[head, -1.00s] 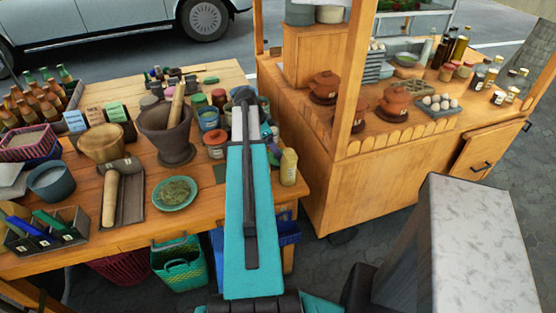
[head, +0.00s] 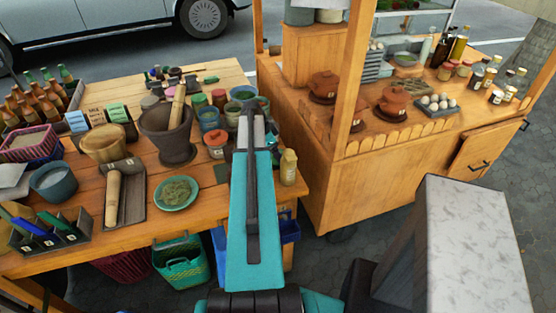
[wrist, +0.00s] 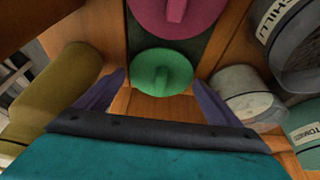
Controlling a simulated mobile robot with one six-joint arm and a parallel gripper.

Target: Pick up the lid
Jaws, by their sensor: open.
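In the wrist view, a round green lid (wrist: 162,72) with a raised grip bar lies between and just beyond my gripper's fingertips (wrist: 160,80). The gripper is open, with one purple-grey finger on each side and nothing held. A larger pink-red lid (wrist: 178,15) with a similar bar lies behind the green one, cut by the top edge. Both show against a dark strip on the wooden table. In the head view, my arm covers the area around the gripper, and I cannot make out the green lid there. I cannot tell which lid is meant.
A yellowish bottle (wrist: 55,90) stands close on the left. A pale jar (wrist: 247,95) and a jar marked chilli (wrist: 290,40) stand on the right. In the head view, a stone mortar (head: 172,130) and green plate (head: 176,192) are left of my arm; clay pots (head: 394,101) stand on the stall.

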